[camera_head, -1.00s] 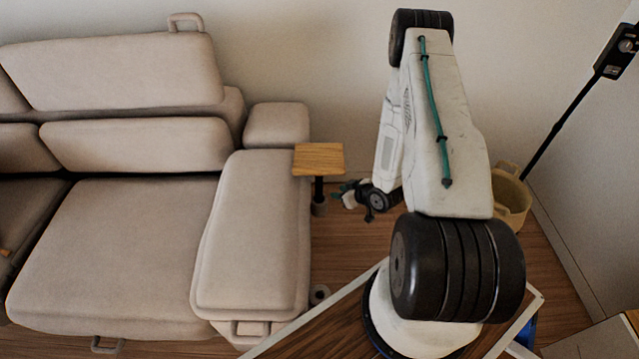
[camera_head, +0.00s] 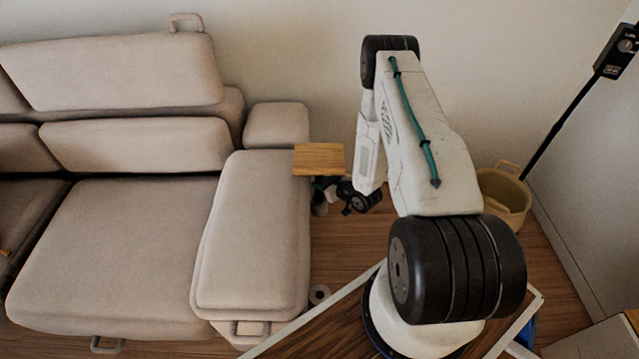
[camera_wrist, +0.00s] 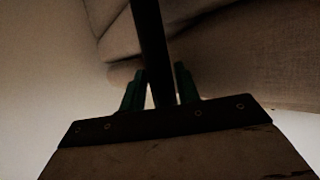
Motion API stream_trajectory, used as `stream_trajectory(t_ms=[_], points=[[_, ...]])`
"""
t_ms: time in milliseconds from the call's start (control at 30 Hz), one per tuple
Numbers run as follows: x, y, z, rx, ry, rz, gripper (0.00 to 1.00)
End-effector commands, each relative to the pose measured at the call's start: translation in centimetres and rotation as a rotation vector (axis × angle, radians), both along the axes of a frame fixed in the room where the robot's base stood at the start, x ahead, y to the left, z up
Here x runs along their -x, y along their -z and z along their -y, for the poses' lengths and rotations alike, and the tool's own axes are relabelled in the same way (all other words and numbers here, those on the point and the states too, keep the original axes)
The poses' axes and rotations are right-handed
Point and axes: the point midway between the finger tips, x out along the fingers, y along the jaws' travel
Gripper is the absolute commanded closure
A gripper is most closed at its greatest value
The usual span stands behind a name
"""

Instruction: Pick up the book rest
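I take the book rest (camera_head: 319,160) to be the small stand with a square wooden top, beside the sofa arm. Its dark post is mostly hidden behind my gripper in the head view. My gripper (camera_head: 328,188) is low, just under the wooden top. In the wrist view, the dark post (camera_wrist: 151,35) runs between the two green fingers of my gripper (camera_wrist: 161,72). Narrow light gaps show between post and fingers, so the fingers look open around it. Contact at the tips is hard to judge in the dark picture.
The beige sofa (camera_head: 255,230) stands close on the left of the stand. A yellow basket (camera_head: 510,200) and a black lamp pole (camera_head: 565,118) are at the right.

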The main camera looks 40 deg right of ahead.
Motion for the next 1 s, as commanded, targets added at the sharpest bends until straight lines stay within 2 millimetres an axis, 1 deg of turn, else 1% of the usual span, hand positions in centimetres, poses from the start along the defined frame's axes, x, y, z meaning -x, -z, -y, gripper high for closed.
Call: stream_trajectory(t_ms=[133, 233, 267, 567, 667, 767, 867, 1000], points=[[0.0, 0.0, 0.0, 0.0, 0.0, 0.0, 0.68], [0.0, 0.0, 0.0, 0.0, 0.0, 0.0, 0.96], [0.0, 0.0, 0.0, 0.0, 0.0, 0.0, 1.0], [0.0, -0.2, 0.1, 0.001, 0.001, 0.001, 1.0], [-0.1, -0.6, 0.1, 0.002, 0.0, 0.002, 1.0], [0.0, -1.4, 0.1, 0.001, 0.001, 0.002, 1.0], [-0.1, -2.6, 0.1, 0.003, 0.0, 0.004, 1.0], [-0.1, -4.9, 0.1, 0.003, 0.0, 0.003, 1.0]])
